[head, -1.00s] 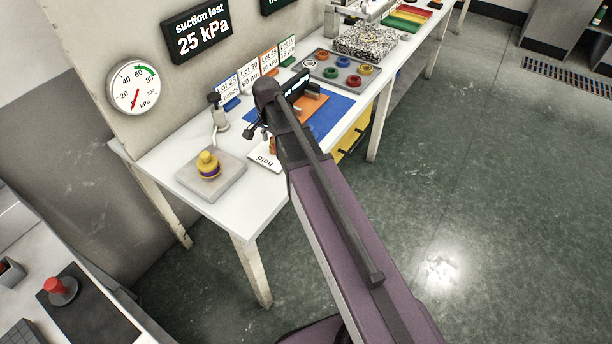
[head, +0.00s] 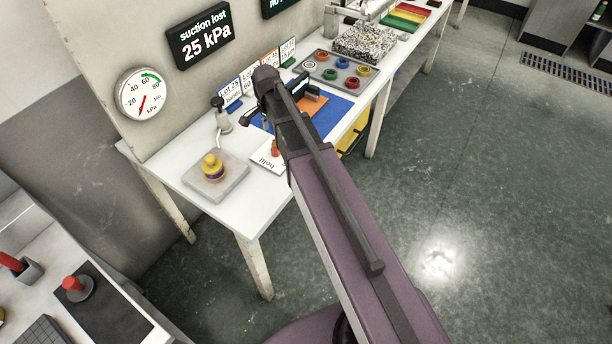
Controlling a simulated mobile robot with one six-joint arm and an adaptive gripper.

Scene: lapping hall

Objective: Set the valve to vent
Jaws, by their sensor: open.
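A white plate (head: 264,158) marked "hold", its lettering upside down, lies near the table's front edge. A small orange-red part (head: 275,148) shows at its right side, which looks like the valve's handle. My arm covers the rest, so the valve body, any vent mark and the handle's direction are hidden. My gripper (head: 256,120) hangs at the arm's far end, behind and above the plate, mostly hidden by the arm. Its dark fingers are open and look empty. It appears apart from the orange-red part.
A gauge (head: 143,93) and a display (head: 200,35) reading "suction lost 25 kPa" are on the wall. Lot cards (head: 231,93), a blue mat (head: 335,112) and a tray of coloured rings (head: 337,72) lie beyond.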

